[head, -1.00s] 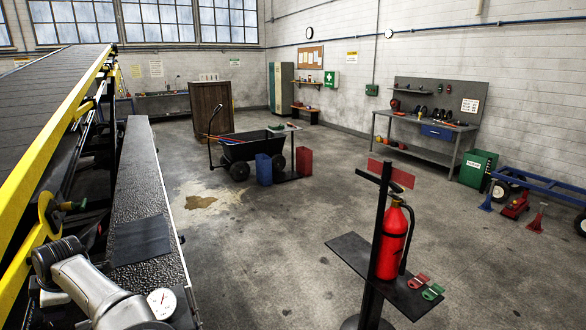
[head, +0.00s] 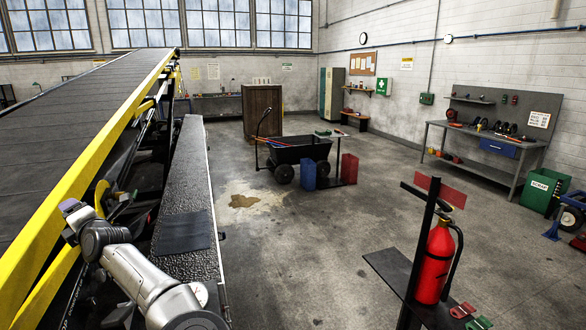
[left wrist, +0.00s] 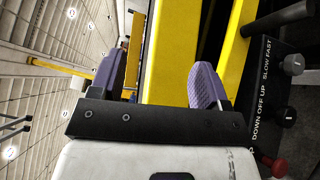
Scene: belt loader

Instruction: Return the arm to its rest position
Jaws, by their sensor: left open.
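My left arm (head: 140,275) is grey-white and reaches up from the bottom left of the head view, beside the belt loader. Its gripper (head: 72,212) is near the loader's yellow side rail (head: 110,140). In the left wrist view the gripper (left wrist: 155,80) has its two purple fingers spread apart, with nothing held between them. Yellow loader bars show behind and between the fingers. A black control panel (left wrist: 262,110) with knobs, marked DOWN OFF UP and SLOW FAST, is right of the fingers, apart from them. My right gripper is not in view.
The loader's dark textured deck (head: 185,190) runs beside my arm. A stand with a red fire extinguisher (head: 435,262) is at the right. A black cart (head: 295,152), blue bin (head: 309,170) and red bin (head: 349,168) stand farther back. The middle floor is clear.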

